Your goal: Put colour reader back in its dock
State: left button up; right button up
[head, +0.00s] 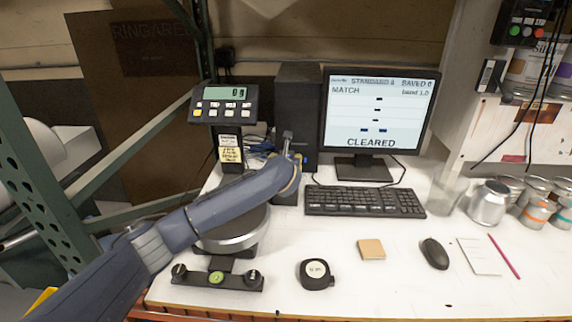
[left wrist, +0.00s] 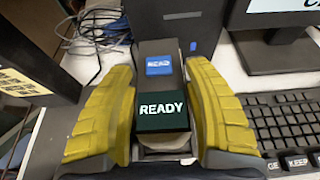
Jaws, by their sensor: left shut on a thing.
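The colour reader (left wrist: 160,110), a dark grey device with a blue READ button and a dark screen reading READY, lies between the yellow fingers of my left gripper (left wrist: 158,68) in the left wrist view. My left gripper (head: 290,158) is shut on it. In the head view the gripper is largely hidden behind my arm, in front of the computer tower. A dark block (head: 286,194) shows just below the gripper; I cannot tell whether it is the dock, or whether the reader touches it. My right gripper is not in view.
A monitor (head: 362,172) showing CLEARED and a keyboard (head: 364,201) stand right of the gripper. The tower (head: 298,95) is behind; a scale display (head: 223,103) and round plate (head: 238,238) are left. Cables (left wrist: 105,35) lie close by. The front table has small items.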

pick_arm(q)
jog(key=shift+f, duration=0.4)
jog(key=shift+f, duration=0.15)
jog(key=o, duration=1.5)
jog(key=shift+f, duration=0.1)
jog(key=shift+o, duration=0.2)
jog(key=v, duration=1.2)
